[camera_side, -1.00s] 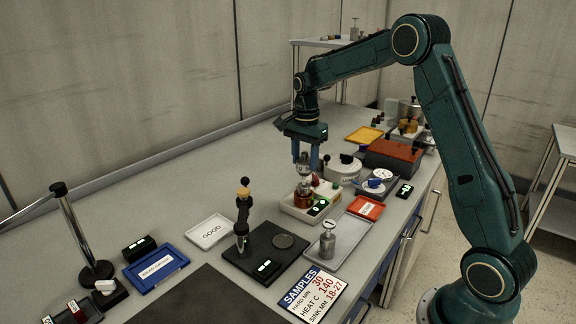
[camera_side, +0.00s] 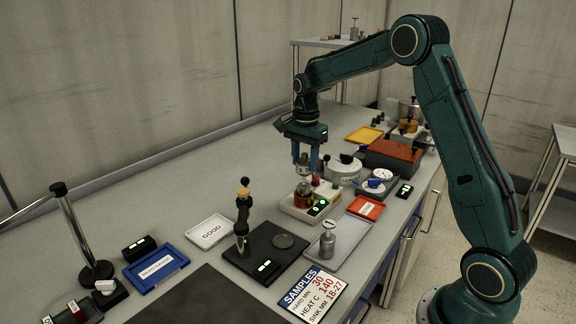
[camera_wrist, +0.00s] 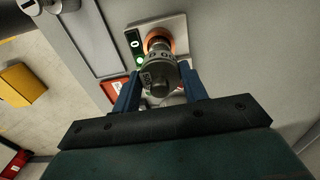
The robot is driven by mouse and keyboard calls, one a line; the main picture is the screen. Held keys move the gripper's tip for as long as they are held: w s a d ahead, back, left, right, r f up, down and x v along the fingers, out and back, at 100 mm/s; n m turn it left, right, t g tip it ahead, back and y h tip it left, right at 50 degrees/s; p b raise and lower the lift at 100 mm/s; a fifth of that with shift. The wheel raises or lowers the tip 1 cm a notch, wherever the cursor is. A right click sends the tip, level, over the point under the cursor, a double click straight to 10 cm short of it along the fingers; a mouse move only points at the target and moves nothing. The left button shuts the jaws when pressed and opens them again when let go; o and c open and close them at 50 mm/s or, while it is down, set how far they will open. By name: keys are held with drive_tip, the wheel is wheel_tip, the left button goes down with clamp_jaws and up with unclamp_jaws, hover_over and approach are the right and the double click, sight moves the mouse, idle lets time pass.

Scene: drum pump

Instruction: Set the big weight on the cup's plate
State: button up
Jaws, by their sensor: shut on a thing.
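My gripper (camera_side: 306,160) is shut on a grey metal weight (camera_wrist: 160,72), which stands upright between the two blue fingers. The weight is right above the amber cup (camera_side: 301,198) in the side view. In the wrist view, the cup's orange rim (camera_wrist: 157,39) shows just beyond the weight. The cup sits in a white tray-like unit (camera_side: 290,211) with a green-lit display. The cup's plate is mostly hidden by the weight, and I cannot tell whether the weight touches it.
A second metal weight with a handle (camera_side: 328,238) stands on a grey tray (camera_side: 349,250) in front. A black base (camera_side: 256,238) with an upright tool is to the left.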

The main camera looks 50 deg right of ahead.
sight(305, 154)
idle(0.4)
drive_tip(key=o, duration=2.1)
drive_tip(key=shift+r, duration=0.2)
drive_tip(key=shift+r, duration=3.8)
